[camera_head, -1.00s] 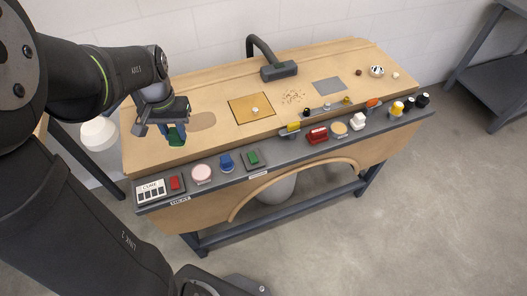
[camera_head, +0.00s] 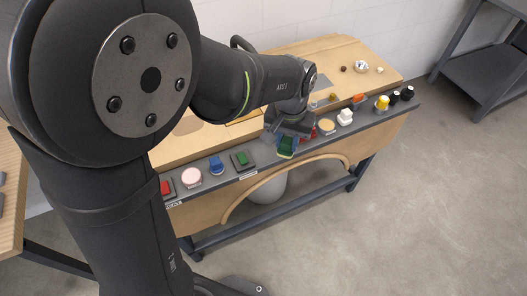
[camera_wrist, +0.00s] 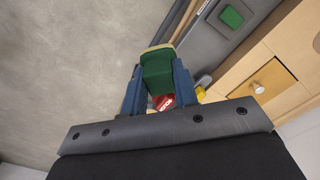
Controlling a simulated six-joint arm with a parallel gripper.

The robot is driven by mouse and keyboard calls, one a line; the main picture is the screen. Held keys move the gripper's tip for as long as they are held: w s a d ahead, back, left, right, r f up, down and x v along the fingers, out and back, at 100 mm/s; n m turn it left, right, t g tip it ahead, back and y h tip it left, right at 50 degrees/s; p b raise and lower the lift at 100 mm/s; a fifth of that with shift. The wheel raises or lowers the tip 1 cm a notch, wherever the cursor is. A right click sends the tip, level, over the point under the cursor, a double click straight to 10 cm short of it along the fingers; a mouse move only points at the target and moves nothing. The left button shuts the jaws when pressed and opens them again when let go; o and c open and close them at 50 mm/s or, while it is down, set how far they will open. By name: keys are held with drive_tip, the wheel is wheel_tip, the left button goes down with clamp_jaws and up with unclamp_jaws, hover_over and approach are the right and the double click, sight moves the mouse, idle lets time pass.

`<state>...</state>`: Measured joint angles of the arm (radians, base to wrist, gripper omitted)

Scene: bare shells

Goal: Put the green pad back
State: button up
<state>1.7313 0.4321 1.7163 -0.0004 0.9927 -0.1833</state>
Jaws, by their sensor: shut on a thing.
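My gripper (camera_head: 283,138) is shut on a green pad (camera_head: 287,147) and holds it over the front rail, near the red labelled item (camera_head: 313,132). In the wrist view the pad (camera_wrist: 157,75) is a green block with a tan edge at its far end, between the blue fingers of my gripper (camera_wrist: 158,66). The red item (camera_wrist: 165,102) shows just beyond the fingers. Whether the pad touches the rail cannot be told. A second green piece (camera_head: 243,159) sits in a dark square plate on the rail, left of my gripper; it also shows in the wrist view (camera_wrist: 231,17).
The rail also carries a pink disc (camera_head: 191,177), a blue piece (camera_head: 216,165), a tan disc (camera_head: 326,126), a white piece (camera_head: 345,116) and a yellow-topped piece (camera_head: 382,102). An ochre square holding a white cube (camera_wrist: 258,87) lies behind. Bare floor lies in front.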

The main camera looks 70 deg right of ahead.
drive_tip(key=shift+s+f, duration=0.15)
drive_tip(key=shift+s, duration=0.7)
drive_tip(key=w+d+f, duration=0.1)
drive_tip(key=w+f, duration=0.1)
drive_tip(key=w, duration=0.1)
drive_tip(key=w+d+f, duration=0.2)
drive_tip(key=w, duration=0.1)
drive_tip(key=w+d+f, duration=0.2)
drive_tip(key=w, duration=0.2)
drive_tip(key=shift+d+f, duration=0.15)
drive_tip(key=shift+f, duration=2.25)
drive_tip(key=shift+f, duration=0.2)
drive_tip(key=o, duration=1)
drive_tip(key=shift+c, duration=0.2)
drive_tip(key=shift+r, duration=0.1)
